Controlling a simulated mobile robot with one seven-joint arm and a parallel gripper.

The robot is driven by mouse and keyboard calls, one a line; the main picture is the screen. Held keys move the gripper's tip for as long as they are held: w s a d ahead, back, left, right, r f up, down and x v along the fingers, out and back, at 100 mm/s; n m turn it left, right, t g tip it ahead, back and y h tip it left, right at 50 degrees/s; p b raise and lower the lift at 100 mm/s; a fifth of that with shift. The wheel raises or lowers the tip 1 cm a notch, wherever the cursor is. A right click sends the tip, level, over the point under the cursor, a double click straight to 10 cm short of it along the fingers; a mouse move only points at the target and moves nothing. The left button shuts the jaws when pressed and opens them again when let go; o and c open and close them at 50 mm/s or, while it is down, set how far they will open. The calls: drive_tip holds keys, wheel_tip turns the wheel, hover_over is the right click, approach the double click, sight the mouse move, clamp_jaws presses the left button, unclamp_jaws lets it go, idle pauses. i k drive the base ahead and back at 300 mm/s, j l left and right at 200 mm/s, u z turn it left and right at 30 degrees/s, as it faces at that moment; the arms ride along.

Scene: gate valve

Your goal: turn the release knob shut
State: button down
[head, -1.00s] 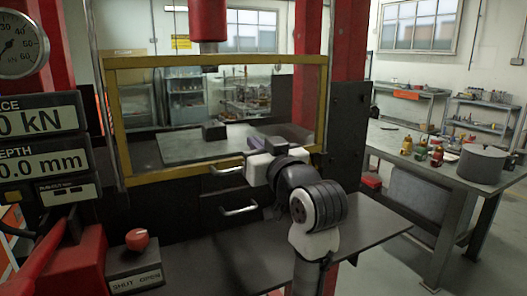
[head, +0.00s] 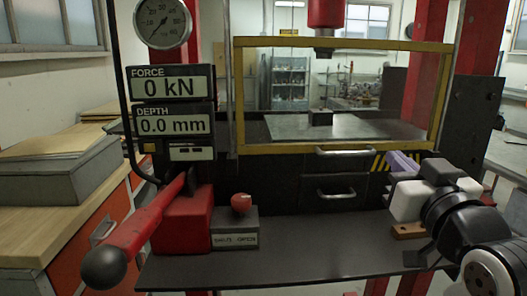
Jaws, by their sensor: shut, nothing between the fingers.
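The release knob (head: 241,203) is a small red knob on top of a grey box (head: 235,236) at the front of the dark bench plate. The box's front label reads "SHUT OPEN"; I cannot tell which side the knob points to. My gripper (head: 402,163) is at the right of the head view, with a white hand and purple fingers. It is shut and empty, above the right part of the plate and well apart from the knob.
A red pump block (head: 182,222) with a long red lever (head: 145,230) stands just left of the knob box. Behind are drawer handles (head: 335,193) and the press's yellow-framed guard (head: 340,149). The gauge panel (head: 172,104) reads 0 kN and 0.0 mm. The plate (head: 320,240) between box and gripper is clear.

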sight(242, 203)
drive_tip(key=k, duration=0.9)
